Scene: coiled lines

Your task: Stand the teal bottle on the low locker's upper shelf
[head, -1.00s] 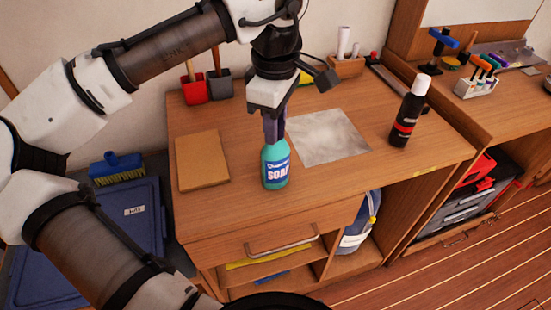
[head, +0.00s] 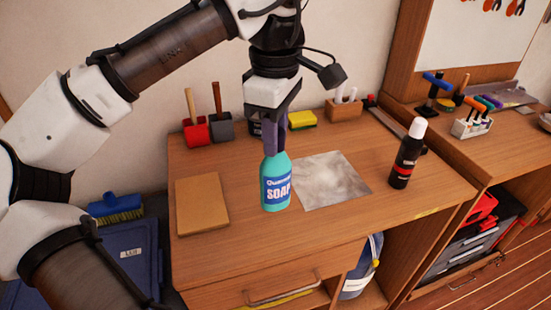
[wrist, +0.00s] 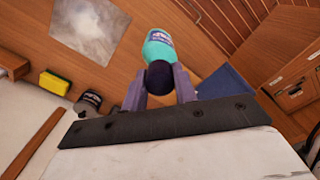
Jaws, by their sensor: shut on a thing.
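The teal bottle (head: 276,182) with a "SOAP" label stands upright on or just above the wooden locker top (head: 330,226); I cannot tell whether its base touches. My gripper (head: 272,140) comes down from above and is shut on the bottle's neck and cap. In the wrist view the bottle (wrist: 158,46) shows beyond its dark cap, between my two fingers (wrist: 160,88). Below the top are a drawer (head: 275,278) with a metal handle and an open bay holding a blue container (head: 362,266). The shelves inside are mostly hidden in the head view.
A brown board (head: 202,205) lies left of the bottle and a grey sheet (head: 330,180) lies right of it. A black bottle (head: 407,155) stands farther right. Red and grey holders (head: 207,128), a yellow sponge (head: 302,120) and a wooden block (head: 345,110) line the back.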

